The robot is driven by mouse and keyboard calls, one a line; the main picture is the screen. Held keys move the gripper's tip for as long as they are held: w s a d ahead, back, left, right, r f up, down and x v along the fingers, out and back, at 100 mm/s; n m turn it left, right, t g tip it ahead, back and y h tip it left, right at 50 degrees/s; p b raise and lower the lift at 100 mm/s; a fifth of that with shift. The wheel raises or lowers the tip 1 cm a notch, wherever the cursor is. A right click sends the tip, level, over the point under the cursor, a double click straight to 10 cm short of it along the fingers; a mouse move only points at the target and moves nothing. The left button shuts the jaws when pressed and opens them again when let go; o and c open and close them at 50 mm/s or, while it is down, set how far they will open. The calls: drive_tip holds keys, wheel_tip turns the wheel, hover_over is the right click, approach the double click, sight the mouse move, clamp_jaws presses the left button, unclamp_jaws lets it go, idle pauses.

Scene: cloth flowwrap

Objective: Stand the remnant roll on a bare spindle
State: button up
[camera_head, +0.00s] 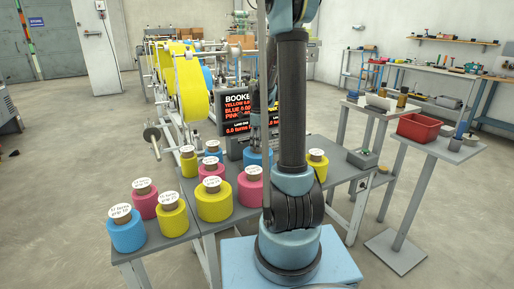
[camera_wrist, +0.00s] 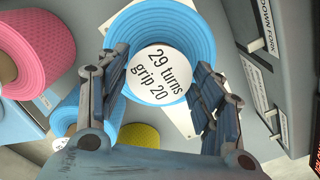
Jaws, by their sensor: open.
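A blue roll (camera_wrist: 172,20) fills the top middle of the wrist view. Its white round end label (camera_wrist: 158,72) reads "29 turns grip 20". My gripper (camera_wrist: 160,68) is open, with one finger on each side of the label; I cannot tell whether they touch the core. In the head view my gripper (camera_head: 256,122) is partly hidden behind my arm, above a blue roll (camera_head: 254,158) on the table. Other pink, yellow and blue rolls stand upright with labelled cores. I cannot tell which roll is the remnant, and I see no clearly bare upright spindle.
A pink roll (camera_wrist: 35,45), another blue roll (camera_wrist: 82,118) and a yellow roll (camera_wrist: 138,138) lie close left and below in the wrist view. A black display (camera_head: 238,105) stands behind the table. A red bin (camera_head: 418,127) sits on a side stand at right.

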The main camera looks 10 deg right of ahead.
wheel_tip(320, 180, up, 10)
drive_tip(key=s+r+n, duration=0.2)
drive_tip(key=s+n, duration=0.4)
drive_tip(key=s, duration=0.5)
drive_tip(key=s+f+n+t, duration=0.1)
drive_tip(key=s+f+n, duration=0.4)
drive_tip(key=s+n, duration=0.3)
drive_tip(key=s+f+n+t, duration=0.1)
drive_tip(key=s+f+n, duration=0.4)
drive_tip(key=s+n, duration=0.4)
drive_tip(key=s, duration=0.6)
drive_tip(key=shift+s+a+f+n, duration=0.2)
drive_tip(key=shift+s+f+n, duration=0.1)
drive_tip(key=shift+s, duration=0.1)
drive_tip(key=shift+w, duration=0.1)
